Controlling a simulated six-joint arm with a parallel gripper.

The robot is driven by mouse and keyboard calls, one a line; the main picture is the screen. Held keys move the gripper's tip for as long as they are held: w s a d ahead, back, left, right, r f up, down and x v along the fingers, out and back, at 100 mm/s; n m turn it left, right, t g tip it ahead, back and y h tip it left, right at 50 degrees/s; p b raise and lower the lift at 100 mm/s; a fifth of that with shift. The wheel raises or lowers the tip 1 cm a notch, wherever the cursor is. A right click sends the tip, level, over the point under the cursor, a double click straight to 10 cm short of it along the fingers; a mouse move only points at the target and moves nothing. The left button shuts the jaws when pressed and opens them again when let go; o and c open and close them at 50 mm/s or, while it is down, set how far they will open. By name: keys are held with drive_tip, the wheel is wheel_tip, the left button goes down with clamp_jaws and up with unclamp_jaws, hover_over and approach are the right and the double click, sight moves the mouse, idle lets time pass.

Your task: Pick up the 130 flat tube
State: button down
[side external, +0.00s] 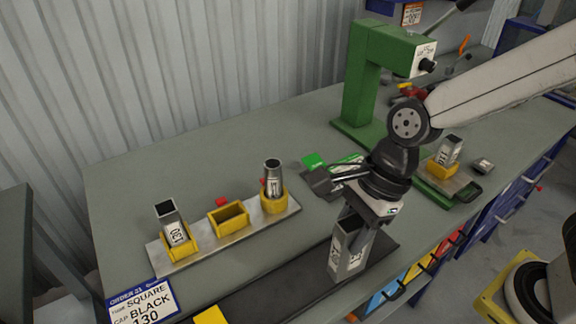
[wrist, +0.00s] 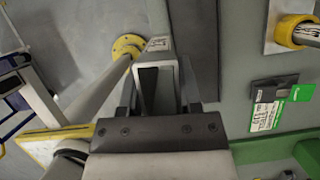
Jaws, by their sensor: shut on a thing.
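My gripper (side external: 356,212) is shut on a grey metal flat tube (side external: 350,252), holding it near its upper end. The tube is upright, with white labels; their print is partly cut off, so I cannot read the full number. Its lower end is over the dark strip near the table's front edge; I cannot tell if it touches. In the wrist view the tube (wrist: 155,62) shows between the two fingers (wrist: 156,98), its dark open end facing the camera.
A rack (side external: 205,252) holds a square tube (side external: 171,222) marked 130, an empty yellow holder (side external: 228,217) and a round tube (side external: 272,172). A green press (side external: 362,80) stands behind. Another tube (side external: 449,149) sits in a yellow holder at right. An order card (side external: 142,302) lies front left.

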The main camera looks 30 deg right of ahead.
drive_tip(key=s+d+r, duration=0.2)
drive_tip(key=s, duration=0.2)
drive_tip(key=shift+s+d+r, duration=0.25)
drive_tip(key=shift+s+d, duration=0.1)
drive_tip(key=shift+d, duration=0.05)
idle(0.6)
